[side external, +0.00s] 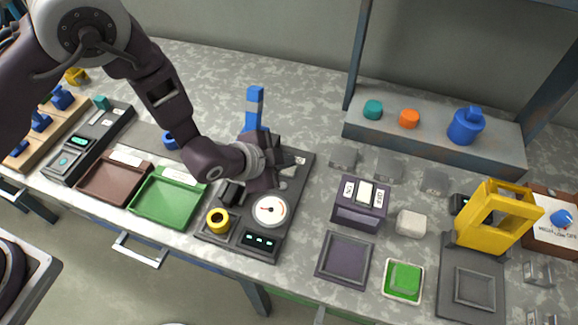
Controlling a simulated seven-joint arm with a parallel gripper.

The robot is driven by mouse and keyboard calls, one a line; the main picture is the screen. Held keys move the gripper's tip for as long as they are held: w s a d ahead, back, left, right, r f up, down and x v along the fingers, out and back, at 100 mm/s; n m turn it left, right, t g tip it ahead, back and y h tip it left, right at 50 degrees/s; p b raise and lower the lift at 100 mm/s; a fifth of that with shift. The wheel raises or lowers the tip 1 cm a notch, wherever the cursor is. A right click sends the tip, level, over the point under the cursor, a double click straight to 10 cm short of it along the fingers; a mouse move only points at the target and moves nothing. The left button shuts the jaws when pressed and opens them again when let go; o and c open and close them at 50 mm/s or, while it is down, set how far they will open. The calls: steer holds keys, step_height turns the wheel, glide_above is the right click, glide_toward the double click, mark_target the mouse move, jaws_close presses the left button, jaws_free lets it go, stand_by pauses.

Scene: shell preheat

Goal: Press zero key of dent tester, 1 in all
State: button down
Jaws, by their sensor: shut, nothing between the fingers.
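The device that looks like the dent tester is a dark base plate (300,178) at the middle of the bench. It carries a round white dial gauge (269,209), a small display with lit green marks (260,241), a yellow ring (217,220) and an upright blue lever (254,108). My gripper (284,186) is shut and empty, low over the plate behind the dial. My wrist and gripper hide part of the plate. I cannot make out the zero key, or whether the fingertips touch anything.
Green (168,198) and brown (115,181) trays lie left of the plate. A dark box with light keys (359,206) stands to the right, and a yellow frame (497,219) farther right. A raised shelf (432,141) behind holds a blue weight (466,126).

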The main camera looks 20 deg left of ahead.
mark_target(286, 171)
steer(key=shift+f, duration=0.5)
stand_by(0.6)
stand_by(0.3)
steer(key=shift+r, duration=0.85)
steer(key=shift+r, duration=2.55)
